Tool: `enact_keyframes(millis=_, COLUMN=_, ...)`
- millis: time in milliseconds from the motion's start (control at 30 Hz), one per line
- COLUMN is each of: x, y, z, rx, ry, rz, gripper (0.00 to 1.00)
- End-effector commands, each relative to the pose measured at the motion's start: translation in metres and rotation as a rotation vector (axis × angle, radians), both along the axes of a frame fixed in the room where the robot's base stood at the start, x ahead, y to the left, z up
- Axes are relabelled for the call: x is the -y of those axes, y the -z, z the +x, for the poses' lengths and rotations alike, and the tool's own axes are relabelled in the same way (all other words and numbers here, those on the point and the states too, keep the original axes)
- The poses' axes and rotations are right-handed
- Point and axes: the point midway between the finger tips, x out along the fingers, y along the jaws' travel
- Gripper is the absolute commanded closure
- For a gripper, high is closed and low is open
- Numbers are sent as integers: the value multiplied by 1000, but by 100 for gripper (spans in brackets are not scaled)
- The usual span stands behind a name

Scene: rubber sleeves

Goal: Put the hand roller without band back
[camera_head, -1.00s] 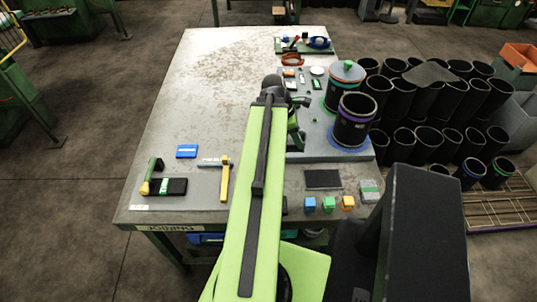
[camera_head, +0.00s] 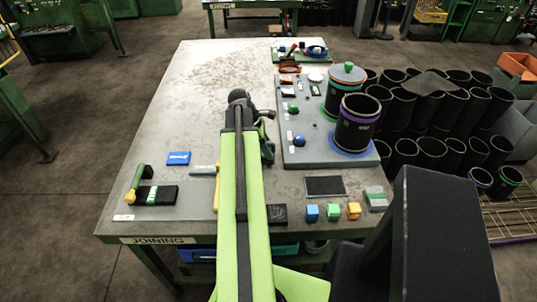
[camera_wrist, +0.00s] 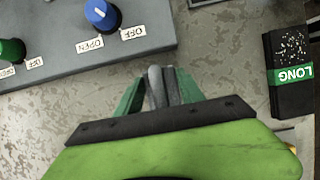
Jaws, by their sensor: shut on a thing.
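My gripper (camera_wrist: 158,92) has its green jaws close together around a narrow grey thing (camera_wrist: 156,82) in the wrist view. Most of this thing is hidden, so I cannot tell whether it is the hand roller. In the head view my gripper (camera_head: 267,135) is over the table, just left of the grey panel, and my arm hides part of it. A green-handled tool with a yellow end (camera_head: 136,186) lies at the table's near left. A yellow-handled tool with a grey bar (camera_head: 204,169) lies partly behind my arm.
The grey panel (camera_head: 328,153) carries a blue knob (camera_head: 299,141) and black cylinders (camera_head: 357,128). A black block labelled LONG (camera_wrist: 290,93) lies at right in the wrist view. Small coloured cubes (camera_head: 333,212) line the near edge. The table's far left is clear.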

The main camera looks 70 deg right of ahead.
Motion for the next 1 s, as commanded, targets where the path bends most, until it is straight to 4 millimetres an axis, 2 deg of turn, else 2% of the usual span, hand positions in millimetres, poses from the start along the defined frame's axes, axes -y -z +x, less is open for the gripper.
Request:
enact_keyframes(millis=33, x=0, y=7, z=0, rx=0, ry=0, rz=0, gripper=100)
enact_keyframes(millis=200, x=0, y=3, z=0, rx=0, ry=0, rz=0, gripper=100)
enact_keyframes(millis=367, x=0, y=7, z=-1, rx=0, ry=1, rz=0, gripper=100)
enact_keyframes(millis=400, x=0, y=6, z=-1, rx=0, ry=1, rz=0, gripper=51)
enact_keyframes(millis=533, x=0, y=6, z=-1, rx=0, ry=1, rz=0, gripper=34)
enact_keyframes(millis=867, x=0, y=4, z=-1, rx=0, ry=1, rz=0, gripper=33)
enact_keyframes(millis=1000, x=0, y=-6, z=1, rx=0, ry=1, rz=0, gripper=33)
